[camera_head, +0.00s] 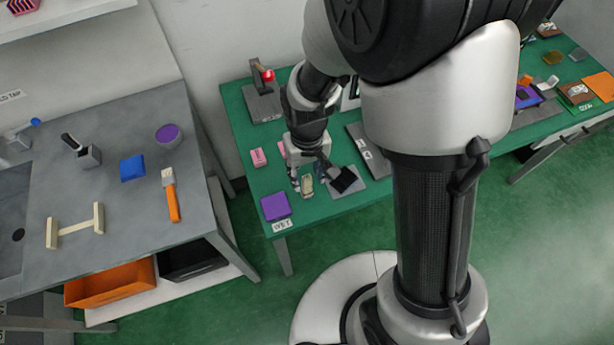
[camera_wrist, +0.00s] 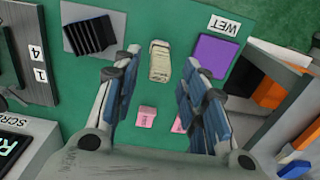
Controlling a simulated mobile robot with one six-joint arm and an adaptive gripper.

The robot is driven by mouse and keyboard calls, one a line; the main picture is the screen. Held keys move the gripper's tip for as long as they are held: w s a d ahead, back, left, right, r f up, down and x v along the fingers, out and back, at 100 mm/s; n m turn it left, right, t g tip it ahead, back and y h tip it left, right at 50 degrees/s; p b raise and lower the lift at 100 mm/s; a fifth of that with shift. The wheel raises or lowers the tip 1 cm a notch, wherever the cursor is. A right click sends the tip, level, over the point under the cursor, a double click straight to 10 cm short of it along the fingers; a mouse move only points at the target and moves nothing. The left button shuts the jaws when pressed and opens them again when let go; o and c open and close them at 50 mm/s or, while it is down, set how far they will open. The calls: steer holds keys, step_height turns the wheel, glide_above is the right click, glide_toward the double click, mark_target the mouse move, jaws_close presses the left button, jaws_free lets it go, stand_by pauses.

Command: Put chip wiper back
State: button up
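No label in view names the chip wiper. A small beige-green block (camera_wrist: 160,61) lies on the green table (camera_wrist: 180,25), and I cannot tell whether it is the wiper. It also shows in the head view (camera_head: 306,186). My gripper (camera_head: 308,180) points down over the green table. In the wrist view my gripper (camera_wrist: 163,62) has its two fingers spread wide, with the block in the gap ahead of the pads. I see no contact on it. A purple square (camera_wrist: 214,56) lies beside the WET label (camera_wrist: 223,25).
A black ribbed piece (camera_wrist: 90,36) sits on a grey plate left of the fingers. Two pink blocks (camera_wrist: 146,116) lie nearer the palm. A red-knobbed lever (camera_head: 266,76) stands behind. The grey bench (camera_head: 110,240) holds a brush (camera_head: 171,195) and blue block (camera_head: 132,168).

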steer(key=s+d+r+m+t+p, duration=0.1)
steer(key=s+d+r, duration=0.15)
steer(key=r, duration=0.75)
steer(key=s+d+r+t+p, duration=0.1)
steer(key=d+r, duration=0.2)
steer(key=r, duration=0.6)
steer(key=s+d+r+m+t, duration=0.2)
steer(key=s+d+r, duration=0.3)
steer(key=s, duration=0.5)
step_height(320, 180, up, 3)
steer(key=shift+d+f+t, duration=0.15)
steer(key=shift+d+t, duration=0.05)
steer(key=shift+t, duration=0.1)
